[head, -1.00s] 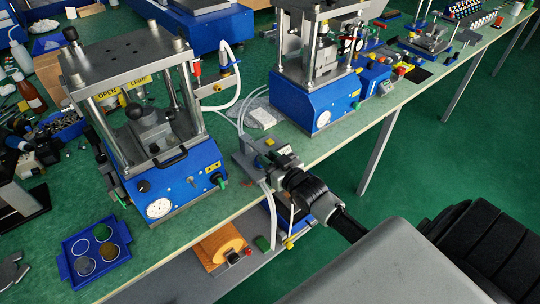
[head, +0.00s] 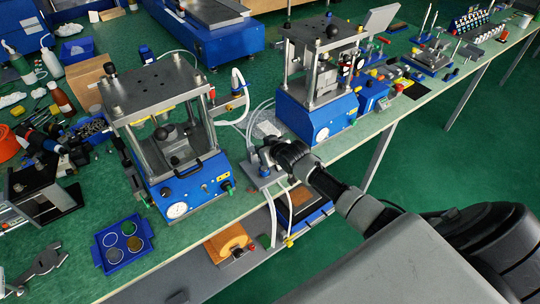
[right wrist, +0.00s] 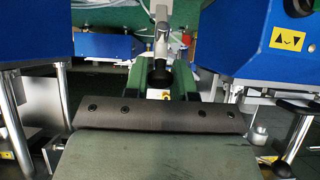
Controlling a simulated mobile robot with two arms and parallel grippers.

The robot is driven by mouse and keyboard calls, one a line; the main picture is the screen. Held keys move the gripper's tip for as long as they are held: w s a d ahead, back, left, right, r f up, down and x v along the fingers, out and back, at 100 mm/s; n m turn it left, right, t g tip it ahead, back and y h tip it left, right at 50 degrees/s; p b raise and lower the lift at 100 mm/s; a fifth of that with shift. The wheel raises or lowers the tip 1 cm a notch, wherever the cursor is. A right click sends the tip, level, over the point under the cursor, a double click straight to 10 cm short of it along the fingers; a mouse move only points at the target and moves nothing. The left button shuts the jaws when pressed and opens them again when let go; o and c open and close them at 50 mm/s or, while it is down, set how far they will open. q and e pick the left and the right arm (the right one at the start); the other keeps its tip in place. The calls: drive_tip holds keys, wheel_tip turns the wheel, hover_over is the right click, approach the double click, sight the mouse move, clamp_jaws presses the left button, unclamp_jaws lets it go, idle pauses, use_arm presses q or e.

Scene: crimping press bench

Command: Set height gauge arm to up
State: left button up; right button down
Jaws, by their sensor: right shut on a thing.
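My right gripper (head: 266,155) is at a small grey fixture (head: 262,178) on the bench's front edge, between two blue presses. In the right wrist view, a pale grey rod with a black cylindrical end (right wrist: 162,72) stands between the two green fingers of my right gripper (right wrist: 164,85). The gripper is shut on this black end. I take this rod to be the height gauge arm, but no label confirms it. In the head view the gripper hides most of the rod, so its tilt is unclear. My left gripper is out of view.
The left press (head: 180,185) and right press (head: 318,110) flank the fixture closely. Hoses (head: 272,220) hang in front of it. A blue tray (head: 123,242) with round pockets lies at front left. The floor at right (head: 470,180) is clear.

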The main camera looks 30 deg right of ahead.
drive_tip(key=w+r, duration=0.2)
drive_tip(key=w, duration=0.1)
drive_tip(key=shift+w+r, duration=0.2)
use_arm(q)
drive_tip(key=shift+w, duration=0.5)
use_arm(e)
drive_tip(key=shift+w+a+r, duration=0.1)
drive_tip(key=shift+w, duration=0.4)
drive_tip(key=c, duration=1.1)
unclamp_jaws()
drive_tip(key=shift+w, duration=0.1)
drive_tip(key=shift+c, duration=0.2)
drive_tip(key=shift+o, duration=1)
drive_tip(key=shift+a+f, duration=0.1)
drive_tip(key=shift+f, duration=0.15)
